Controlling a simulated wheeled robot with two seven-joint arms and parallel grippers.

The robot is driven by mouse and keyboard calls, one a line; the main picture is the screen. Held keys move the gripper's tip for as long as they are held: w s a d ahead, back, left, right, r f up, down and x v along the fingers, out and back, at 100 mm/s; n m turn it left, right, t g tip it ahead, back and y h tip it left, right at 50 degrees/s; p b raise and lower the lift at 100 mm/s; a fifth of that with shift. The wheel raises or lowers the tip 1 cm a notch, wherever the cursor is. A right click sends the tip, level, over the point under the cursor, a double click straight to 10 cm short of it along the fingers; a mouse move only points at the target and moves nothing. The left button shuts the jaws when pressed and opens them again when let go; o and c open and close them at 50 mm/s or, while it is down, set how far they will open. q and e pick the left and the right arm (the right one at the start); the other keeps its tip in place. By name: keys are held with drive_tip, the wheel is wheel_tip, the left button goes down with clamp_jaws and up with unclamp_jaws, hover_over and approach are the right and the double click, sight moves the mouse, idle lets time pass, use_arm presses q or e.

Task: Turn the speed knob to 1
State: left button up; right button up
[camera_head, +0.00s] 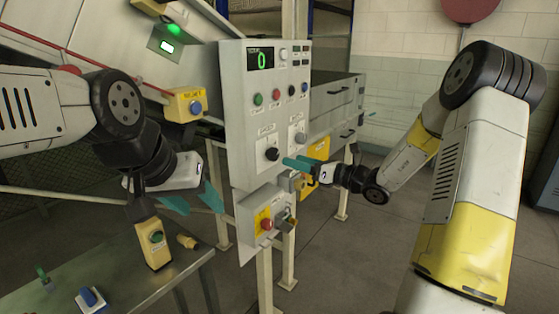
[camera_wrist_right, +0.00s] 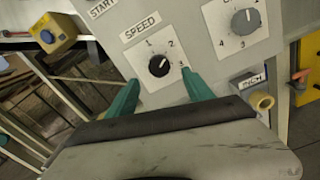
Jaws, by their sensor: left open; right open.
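The speed knob (camera_head: 271,154) is a black round knob on the grey control panel (camera_head: 238,135). In the right wrist view the speed knob (camera_wrist_right: 158,66) sits under the label SPEED, with marks 1, 2 and 3 around it. Its white pointer line appears to slant up and right, toward the 2. My right gripper (camera_head: 300,164) is just in front of the panel by the knob. In the right wrist view its teal fingers (camera_wrist_right: 160,85) are spread on both sides below the knob, empty; contact cannot be told. My left gripper (camera_head: 196,200) is open and empty, left of the panel.
A grey selector knob (camera_wrist_right: 246,21) is right of the speed knob. Coloured buttons (camera_head: 275,95) and a green display reading 0 (camera_head: 261,59) are above. A lower box (camera_head: 265,223) has a red button. A metal table (camera_head: 115,275) is at lower left.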

sight(276, 156)
drive_tip(key=x, duration=0.7)
drive_tip(key=shift+w+a, duration=0.1)
drive_tip(key=shift+a, duration=0.05)
clamp_jaws()
drive_tip(key=shift+n, duration=0.4)
drive_tip(key=n, duration=0.5)
drive_tip(key=shift+n, duration=0.3)
drive_tip(key=n, duration=0.5)
drive_tip(key=shift+n, duration=0.3)
